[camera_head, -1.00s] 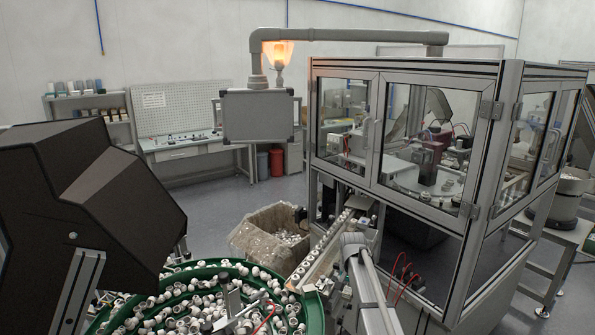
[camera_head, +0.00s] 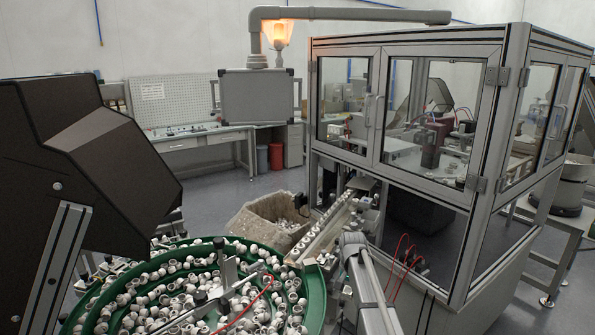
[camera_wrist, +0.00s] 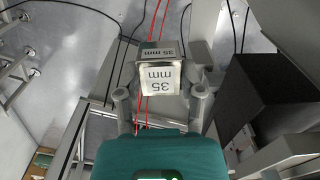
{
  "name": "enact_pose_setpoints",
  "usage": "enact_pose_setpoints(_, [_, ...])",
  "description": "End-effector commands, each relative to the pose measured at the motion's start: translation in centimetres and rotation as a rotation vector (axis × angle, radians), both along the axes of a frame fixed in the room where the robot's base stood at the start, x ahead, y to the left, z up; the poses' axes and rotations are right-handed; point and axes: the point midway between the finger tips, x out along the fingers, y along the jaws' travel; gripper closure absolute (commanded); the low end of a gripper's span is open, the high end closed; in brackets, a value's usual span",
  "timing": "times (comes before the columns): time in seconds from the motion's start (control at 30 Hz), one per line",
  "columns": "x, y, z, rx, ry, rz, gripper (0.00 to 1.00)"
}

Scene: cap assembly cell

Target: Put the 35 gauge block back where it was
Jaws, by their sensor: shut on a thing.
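Neither the block nor my gripper shows in the head view. The place where the block stood before cannot be told from these frames.
A glass-walled machine enclosure (camera_head: 440,50) stands at right. A green bowl feeder (camera_head: 311,310) full of white caps fills the lower left. A chute (camera_head: 320,236) and a cardboard box (camera_head: 262,232) lie between. A workbench (camera_head: 180,142) stands at the back, with open floor before it.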

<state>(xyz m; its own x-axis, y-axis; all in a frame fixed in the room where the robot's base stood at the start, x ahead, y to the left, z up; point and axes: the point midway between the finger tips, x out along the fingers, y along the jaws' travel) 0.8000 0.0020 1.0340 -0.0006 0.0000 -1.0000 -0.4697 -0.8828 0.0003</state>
Motion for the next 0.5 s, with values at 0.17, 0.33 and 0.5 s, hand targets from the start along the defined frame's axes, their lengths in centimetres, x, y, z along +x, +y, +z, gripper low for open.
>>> enact_pose_setpoints(0.17, [0.00, -0.01, -0.10, 0.000, 0.000, 0.000, 0.81])
enact_pose_setpoints(0.33, [0.00, -0.02, -0.08, 0.000, 0.000, 0.000, 0.81])
enact_pose_setpoints(0.5, [-0.01, -0.03, 0.38, 0.000, 0.000, 0.000, 0.81])
